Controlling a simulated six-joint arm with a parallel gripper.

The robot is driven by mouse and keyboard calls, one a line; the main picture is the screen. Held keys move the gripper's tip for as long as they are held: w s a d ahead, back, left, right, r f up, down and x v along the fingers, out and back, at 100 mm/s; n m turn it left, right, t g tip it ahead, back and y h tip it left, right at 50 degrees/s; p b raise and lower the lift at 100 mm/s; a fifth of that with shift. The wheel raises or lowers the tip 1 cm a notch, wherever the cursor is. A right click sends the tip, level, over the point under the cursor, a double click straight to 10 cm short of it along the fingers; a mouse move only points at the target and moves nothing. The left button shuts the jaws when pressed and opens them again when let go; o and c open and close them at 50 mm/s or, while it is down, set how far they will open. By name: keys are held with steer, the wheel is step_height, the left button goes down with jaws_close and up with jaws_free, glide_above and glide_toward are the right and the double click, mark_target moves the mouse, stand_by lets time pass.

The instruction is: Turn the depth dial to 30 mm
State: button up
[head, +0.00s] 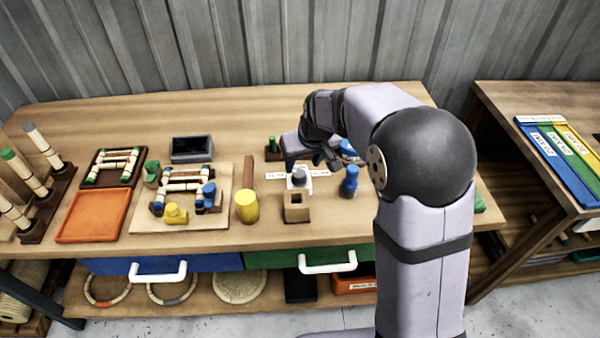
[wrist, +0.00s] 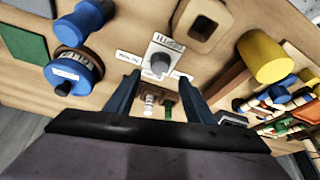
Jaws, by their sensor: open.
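The depth dial is a grey round knob (wrist: 160,63) on a white plate (wrist: 162,46) with dark lettering, in the upper middle of the wrist view. In the head view the same white dial plate (head: 299,183) stands at the middle of the bench, behind a square wooden block. My gripper (wrist: 160,80) is open, with one finger to each side of the knob in the wrist picture. I cannot tell whether the fingers touch it. In the head view my gripper (head: 328,158) is beside and behind the dial, and my arm hides part of the bench. The dial's setting is unreadable.
A hollow wooden block (head: 297,207) stands in front of the dial, a yellow cylinder (head: 246,206) to the left, and a blue piece (head: 349,182) to the right. A blue spool (wrist: 74,72) shows in the wrist view. An orange tray (head: 93,216) lies farther left.

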mark_target(299, 174)
steer(key=shift+p+x, duration=0.8)
steer(key=shift+x, duration=2.85)
steer(key=c, duration=1.1)
